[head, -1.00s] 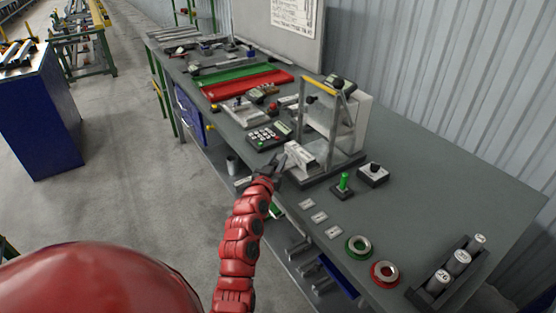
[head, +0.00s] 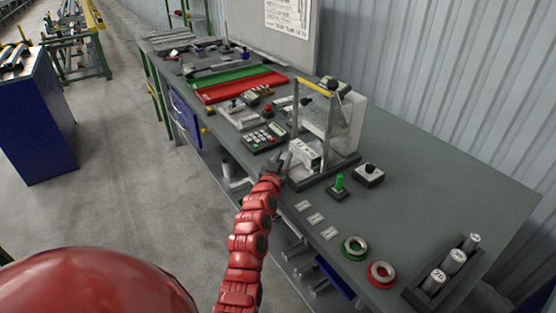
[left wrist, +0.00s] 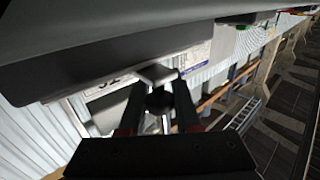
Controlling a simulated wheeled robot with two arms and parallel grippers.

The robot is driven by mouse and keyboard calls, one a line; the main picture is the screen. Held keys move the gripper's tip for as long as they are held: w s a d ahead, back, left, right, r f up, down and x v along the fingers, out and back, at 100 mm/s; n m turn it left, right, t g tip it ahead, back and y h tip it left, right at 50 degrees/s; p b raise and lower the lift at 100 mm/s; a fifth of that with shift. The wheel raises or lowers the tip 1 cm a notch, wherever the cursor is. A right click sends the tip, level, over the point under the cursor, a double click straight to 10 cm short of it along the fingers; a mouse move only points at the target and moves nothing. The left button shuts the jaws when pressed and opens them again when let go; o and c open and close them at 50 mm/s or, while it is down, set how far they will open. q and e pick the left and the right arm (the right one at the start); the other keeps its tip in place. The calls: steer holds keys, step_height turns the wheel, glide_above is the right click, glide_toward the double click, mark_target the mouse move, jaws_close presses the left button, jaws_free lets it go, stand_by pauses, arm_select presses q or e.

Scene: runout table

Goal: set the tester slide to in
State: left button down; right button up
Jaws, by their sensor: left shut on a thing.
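The tester (head: 345,124) stands on the bench as a clear-sided frame with a yellow top bar and a dark base. Its slide is a white block (head: 309,154) low at the front, between the frame's posts and over the base. My left gripper (head: 283,161) is at the slide's near end, with the arm reaching up from below. In the left wrist view my left gripper (left wrist: 158,100) is shut around a dark round knob (left wrist: 159,101) under a grey bracket. The head view does not show the fingertips clearly. My right gripper is not in view.
A green button (head: 339,184) and a grey box with a black knob (head: 369,174) stand right of the tester. A keypad device (head: 265,137) lies left of it. Green (head: 354,246) and red (head: 381,273) rings lie near the front edge.

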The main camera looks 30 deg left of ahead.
arm_select(q)
steer(key=c, duration=0.6)
jaws_free()
steer(key=shift+s, duration=0.1)
steer(key=b+v, duration=0.3)
steer(key=v, duration=1.4)
steer(key=shift+s, duration=0.2)
steer(key=shift+r, duration=0.1)
